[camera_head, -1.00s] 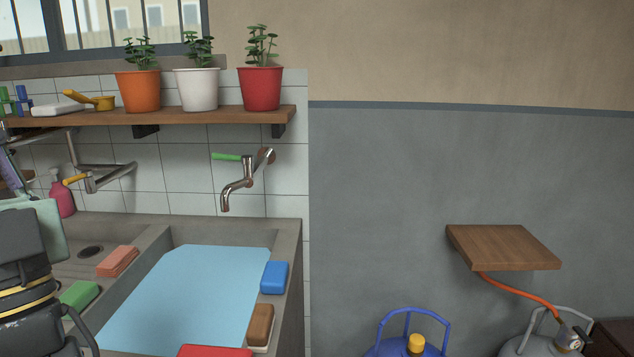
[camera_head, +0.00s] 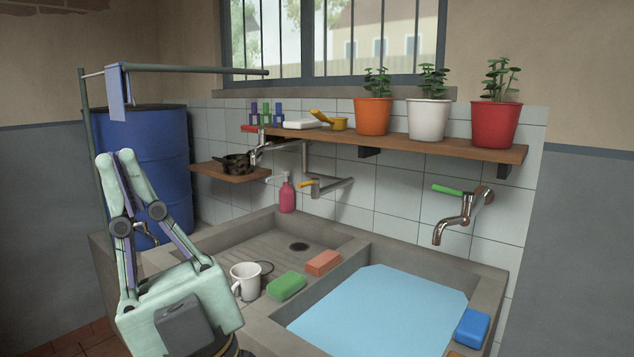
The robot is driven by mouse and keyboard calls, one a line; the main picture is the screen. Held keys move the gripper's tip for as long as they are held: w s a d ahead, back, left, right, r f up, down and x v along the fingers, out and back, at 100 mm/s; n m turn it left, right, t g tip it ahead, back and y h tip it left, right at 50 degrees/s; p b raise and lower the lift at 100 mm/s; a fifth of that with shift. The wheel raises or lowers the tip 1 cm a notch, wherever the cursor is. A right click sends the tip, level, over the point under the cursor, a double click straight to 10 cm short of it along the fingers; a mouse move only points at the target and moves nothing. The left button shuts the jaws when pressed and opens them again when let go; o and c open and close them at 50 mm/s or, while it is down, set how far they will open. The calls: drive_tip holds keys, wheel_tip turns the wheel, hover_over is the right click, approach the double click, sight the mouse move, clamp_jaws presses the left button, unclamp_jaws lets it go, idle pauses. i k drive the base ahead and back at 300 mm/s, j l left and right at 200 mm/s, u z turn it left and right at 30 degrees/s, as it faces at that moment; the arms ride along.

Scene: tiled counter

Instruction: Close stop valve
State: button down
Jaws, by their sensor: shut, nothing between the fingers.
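A wall tap with a green lever (camera_head: 453,189) hangs its spout over the water-filled basin at the right. A grey pipe with a yellow lever (camera_head: 308,184) runs along the tiled wall left of it. A small brass tap (camera_head: 158,210) shows low on the blue barrel, partly behind my gripper. Which of these is the stop valve I cannot tell. My gripper (camera_head: 116,155) is at the left, fingers pointing up, shut and empty. In the picture it overlaps the barrel's left side, well apart from the green and yellow levers.
The blue barrel (camera_head: 160,150) stands at the back left beside a metal pole frame. A white mug (camera_head: 245,281), a green sponge (camera_head: 287,287) and a pink bottle (camera_head: 287,195) stand around the sink. Potted plants line the wooden shelf (camera_head: 440,146).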

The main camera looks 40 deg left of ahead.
sight(314, 180)
drive_tip(key=j+u, duration=0.1)
drive_tip(key=u, duration=0.3)
drive_tip(key=i+u, duration=0.15)
drive_tip(key=u, duration=0.3)
drive_tip(key=i+j+u, duration=0.1)
drive_tip(key=u, duration=0.3)
drive_tip(key=i+u, duration=0.1)
drive_tip(key=u, duration=0.3)
